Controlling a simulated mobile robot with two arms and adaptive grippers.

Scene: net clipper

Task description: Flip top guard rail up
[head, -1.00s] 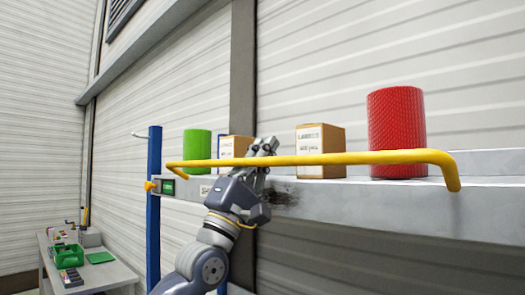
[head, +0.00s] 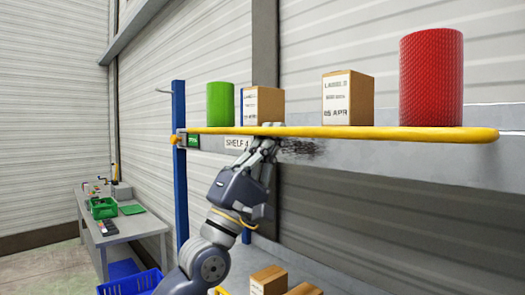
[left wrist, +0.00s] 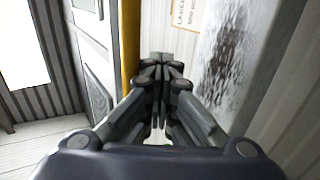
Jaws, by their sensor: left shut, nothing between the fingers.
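The yellow guard rail (head: 400,133) runs along the front of the shelf, level with the bottoms of the goods, and looks nearly edge-on. Its bent ends barely show. My left gripper (head: 268,135) is shut and empty, with its fingertips at the rail's left-middle part, just below or against it; contact is unclear. In the left wrist view the rail (left wrist: 130,40) is a yellow strip beside the closed fingertips (left wrist: 161,65). My right gripper is out of view.
A green cylinder (head: 220,103), two boxes (head: 265,103) (head: 347,97) and a red roll (head: 432,78) stand on the shelf (head: 390,158). A blue post (head: 180,160) is at left. Below are a blue bin (head: 130,286), cartons (head: 268,280) and a side table (head: 135,226).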

